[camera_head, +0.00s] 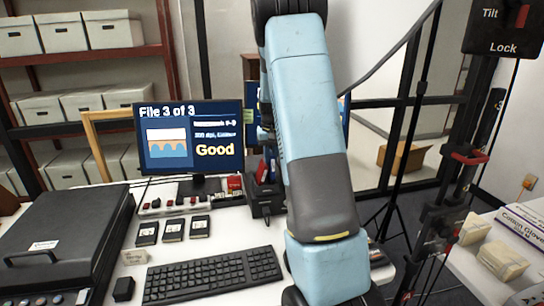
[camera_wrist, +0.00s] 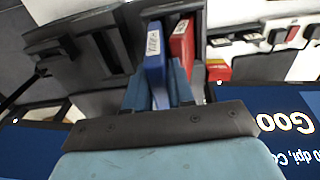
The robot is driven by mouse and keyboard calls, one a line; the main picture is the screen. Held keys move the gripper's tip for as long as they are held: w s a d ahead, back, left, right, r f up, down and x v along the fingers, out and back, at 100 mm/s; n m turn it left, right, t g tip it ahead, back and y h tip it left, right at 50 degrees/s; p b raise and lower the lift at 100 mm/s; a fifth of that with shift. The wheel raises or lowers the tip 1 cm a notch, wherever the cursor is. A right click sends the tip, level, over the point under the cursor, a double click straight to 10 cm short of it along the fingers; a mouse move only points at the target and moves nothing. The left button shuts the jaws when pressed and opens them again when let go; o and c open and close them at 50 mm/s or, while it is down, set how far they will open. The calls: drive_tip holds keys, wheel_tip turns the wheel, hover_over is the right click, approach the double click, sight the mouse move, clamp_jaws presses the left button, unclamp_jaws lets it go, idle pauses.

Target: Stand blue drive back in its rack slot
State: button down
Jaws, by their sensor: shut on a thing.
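The blue drive (camera_wrist: 155,58) has a white label and sits between the fingers of my gripper (camera_wrist: 160,85) in the wrist view. My gripper is shut on it. The drive's far end is at the black rack (camera_wrist: 115,45), beside a red drive (camera_wrist: 182,42). I cannot tell how deep the blue drive is in the slot. In the head view the rack (camera_head: 264,200) stands on the table right of the monitor, partly behind my arm. My gripper and the blue drive are hidden there by my arm.
A monitor (camera_head: 190,138) reading "Good" stands left of the rack, close to my gripper in the wrist view. A keyboard (camera_head: 212,276), several small black drives (camera_head: 172,230) and a large black case (camera_head: 62,240) cover the table's left and front. A stand with cables rises at the right.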

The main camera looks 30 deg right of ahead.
drive_tip(key=shift+s+a+f, duration=0.2)
drive_tip(key=shift+f, duration=0.35)
drive_tip(key=shift+s+a+f, duration=0.15)
drive_tip(key=shift+a+f, duration=0.05)
drive_tip(key=shift+f, duration=0.3)
drive_tip(key=c, duration=1.1)
unclamp_jaws()
drive_tip(key=shift+o, duration=0.9)
drive_tip(key=shift+r, duration=0.15)
drive_tip(key=shift+o, duration=0.2)
drive_tip(key=shift+w+r, duration=0.2)
drive_tip(key=shift+r, duration=0.05)
drive_tip(key=r, duration=0.8)
drive_tip(key=shift+d+r, duration=0.3)
